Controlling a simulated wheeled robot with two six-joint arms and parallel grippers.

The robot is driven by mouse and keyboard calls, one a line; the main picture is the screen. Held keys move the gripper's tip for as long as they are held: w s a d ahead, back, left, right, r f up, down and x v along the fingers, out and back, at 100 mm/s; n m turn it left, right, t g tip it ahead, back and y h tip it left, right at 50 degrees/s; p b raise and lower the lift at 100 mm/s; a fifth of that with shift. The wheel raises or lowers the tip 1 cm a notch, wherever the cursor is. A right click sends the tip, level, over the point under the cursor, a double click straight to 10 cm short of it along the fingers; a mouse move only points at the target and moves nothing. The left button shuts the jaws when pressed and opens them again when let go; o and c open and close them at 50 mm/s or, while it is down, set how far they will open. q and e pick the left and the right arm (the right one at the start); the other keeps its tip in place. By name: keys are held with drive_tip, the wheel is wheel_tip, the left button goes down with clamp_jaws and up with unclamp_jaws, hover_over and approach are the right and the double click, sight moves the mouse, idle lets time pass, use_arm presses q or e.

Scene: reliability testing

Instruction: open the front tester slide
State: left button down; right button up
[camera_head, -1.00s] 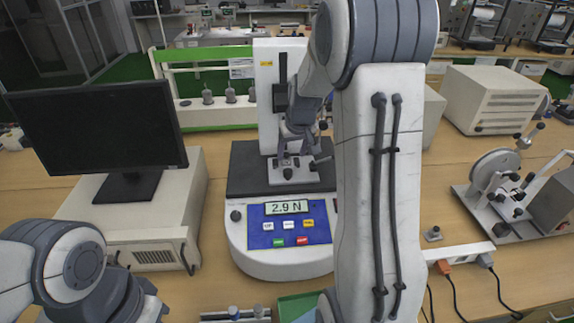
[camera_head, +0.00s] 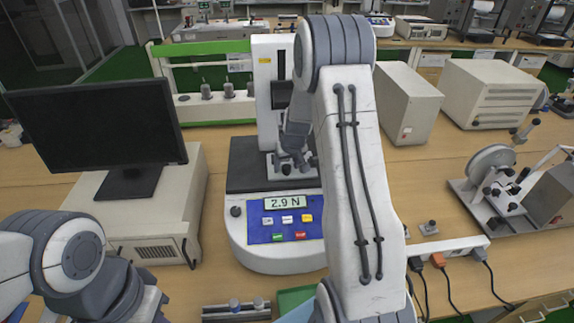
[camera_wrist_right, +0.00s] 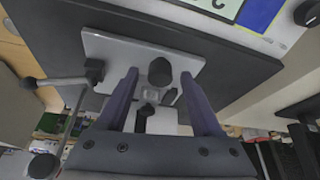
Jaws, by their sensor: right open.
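The front tester (camera_head: 278,255) stands on the bench with a white column (camera_head: 265,55), a dark bed and a display reading 2.9 N. A dark block (camera_head: 281,95) sits on the column's rail. A light metal plate (camera_head: 282,177) lies on the bed. In the right wrist view the plate (camera_wrist_right: 110,48) carries a dark knob (camera_wrist_right: 160,71), and a ball-ended lever (camera_wrist_right: 62,110) is at its left. My right gripper (camera_head: 297,160) is over the plate; its open fingers (camera_wrist_right: 160,82) appear either side of the knob. Contact cannot be told. My left arm shows at lower left, its gripper out of view.
A monitor on a beige unit (camera_head: 150,220) stands left of the tester. Beige boxes (camera_head: 405,105) and a wheel-shaped device (camera_head: 495,180) are on the right. A power strip (camera_head: 445,245) with cables lies in front of them. A green-railed rig (camera_head: 205,100) stands behind.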

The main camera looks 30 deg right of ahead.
clamp_jaws()
idle(1.3)
